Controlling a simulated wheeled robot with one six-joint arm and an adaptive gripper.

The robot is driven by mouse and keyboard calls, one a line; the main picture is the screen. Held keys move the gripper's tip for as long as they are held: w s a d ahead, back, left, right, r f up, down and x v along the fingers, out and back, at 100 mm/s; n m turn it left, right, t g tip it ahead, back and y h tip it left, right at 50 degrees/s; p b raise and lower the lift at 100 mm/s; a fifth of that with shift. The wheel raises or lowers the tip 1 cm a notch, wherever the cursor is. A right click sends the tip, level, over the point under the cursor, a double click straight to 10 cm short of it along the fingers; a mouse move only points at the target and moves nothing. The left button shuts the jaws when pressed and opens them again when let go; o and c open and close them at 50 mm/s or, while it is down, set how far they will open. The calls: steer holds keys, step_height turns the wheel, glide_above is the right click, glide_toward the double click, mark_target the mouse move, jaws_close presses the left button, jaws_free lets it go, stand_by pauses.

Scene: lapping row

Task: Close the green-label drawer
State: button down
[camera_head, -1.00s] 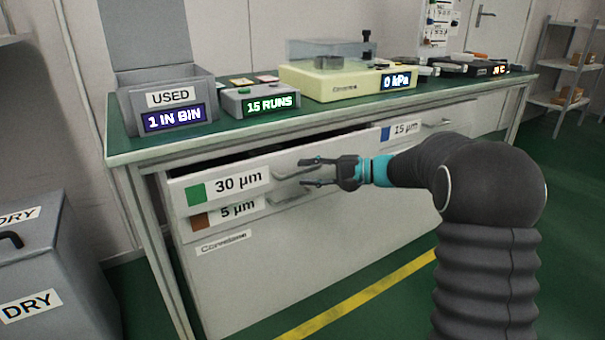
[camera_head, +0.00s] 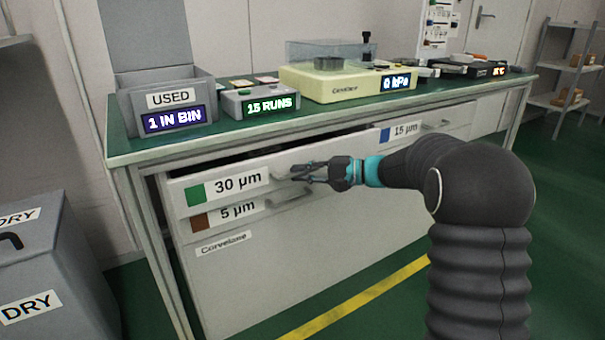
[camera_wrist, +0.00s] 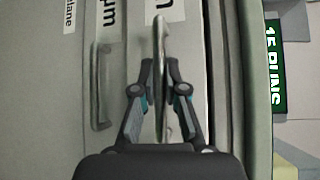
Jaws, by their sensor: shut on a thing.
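The green-label drawer (camera_head: 228,187), marked 30 µm, stands pulled out a little from under the bench top, with a dark gap above its front. Its bar handle (camera_wrist: 160,75) runs between the fingers of my gripper (camera_wrist: 158,92) in the wrist view. In the head view my gripper (camera_head: 296,172) reaches the handle from the right, and its fingers are shut on the bar. The fingers hide part of the handle in the head view.
Below is the brown-label 5 µm drawer (camera_head: 236,216) with its own handle (camera_wrist: 100,88). The blue-label 15 µm drawer (camera_head: 400,132) is to the right. The bench top (camera_head: 225,138) overhangs the drawers. A grey DRY bin (camera_head: 60,265) stands at the left.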

mark_target(294, 183)
steer(key=shift+w+a, duration=0.55)
steer(key=shift+w, duration=0.3)
steer(key=shift+w+a, duration=0.5)
steer(key=shift+w, duration=0.35)
steer(key=c, duration=1.2)
jaws_free()
steer(key=shift+a, duration=0.1)
steer(key=v, duration=1.2)
steer(key=shift+s, duration=0.1)
